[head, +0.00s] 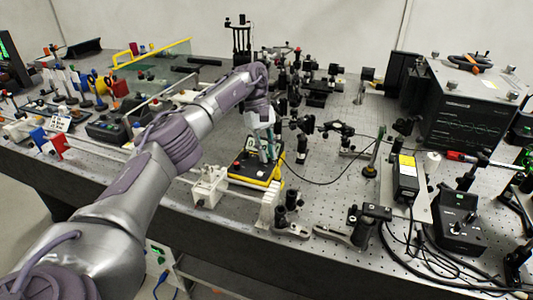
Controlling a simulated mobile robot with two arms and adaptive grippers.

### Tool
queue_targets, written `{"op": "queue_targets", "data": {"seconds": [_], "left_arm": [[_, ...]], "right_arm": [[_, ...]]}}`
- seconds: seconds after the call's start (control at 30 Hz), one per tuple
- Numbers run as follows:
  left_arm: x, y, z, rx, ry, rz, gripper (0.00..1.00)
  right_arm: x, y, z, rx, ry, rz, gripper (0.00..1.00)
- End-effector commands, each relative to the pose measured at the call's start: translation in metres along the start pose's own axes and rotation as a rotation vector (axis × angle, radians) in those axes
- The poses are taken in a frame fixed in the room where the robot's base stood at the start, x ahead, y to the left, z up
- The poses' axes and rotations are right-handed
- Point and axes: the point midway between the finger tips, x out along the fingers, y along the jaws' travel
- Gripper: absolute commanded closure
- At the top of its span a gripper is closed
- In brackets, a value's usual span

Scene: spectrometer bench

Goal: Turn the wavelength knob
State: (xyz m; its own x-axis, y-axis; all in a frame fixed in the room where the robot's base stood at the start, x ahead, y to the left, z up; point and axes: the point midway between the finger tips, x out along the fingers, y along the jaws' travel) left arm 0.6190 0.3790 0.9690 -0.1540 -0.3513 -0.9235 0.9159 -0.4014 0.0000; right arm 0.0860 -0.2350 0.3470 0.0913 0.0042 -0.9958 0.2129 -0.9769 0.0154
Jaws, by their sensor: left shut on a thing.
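My left arm reaches in from the lower left to a small black-and-yellow box (240,170) near the front of the optical bench. My left gripper (268,155) points down over the right part of the box's top. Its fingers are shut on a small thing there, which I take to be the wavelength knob. The knob itself is hidden by the fingers, so its angle cannot be told. My right gripper is not in view.
A white stand (209,186) is close on the left of the box, and a black post mount (291,216) stands in front on the right. A black cable (322,184) runs to the right. Optics crowd the bench behind. A large black instrument (468,115) stands at the right.

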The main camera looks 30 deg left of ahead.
Motion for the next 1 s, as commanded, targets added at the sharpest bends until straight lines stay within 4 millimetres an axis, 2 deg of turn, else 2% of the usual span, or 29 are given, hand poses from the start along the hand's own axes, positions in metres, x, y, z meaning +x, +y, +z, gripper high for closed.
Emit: {"op": "queue_targets", "data": {"seconds": [0.67, 0.7, 0.8, 0.83, 1.0], "left_arm": [[-0.0003, 0.0003, 0.0000, 0.056, 0.001, -0.023, 1.00], [-0.0002, 0.0003, -0.0001, 0.056, 0.001, -0.023, 0.76], [-0.0002, 0.0003, -0.0001, 0.056, 0.001, -0.023, 0.59], [-0.0001, 0.0003, -0.0001, 0.055, 0.001, -0.023, 0.56], [0.0000, 0.0002, -0.0002, 0.055, 0.001, -0.023, 0.56]], "right_arm": [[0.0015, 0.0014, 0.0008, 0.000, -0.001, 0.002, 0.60], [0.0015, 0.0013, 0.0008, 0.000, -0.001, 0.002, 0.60], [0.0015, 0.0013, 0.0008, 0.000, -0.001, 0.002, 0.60], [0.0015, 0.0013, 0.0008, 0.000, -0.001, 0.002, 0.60], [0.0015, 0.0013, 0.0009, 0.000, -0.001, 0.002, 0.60]]}}
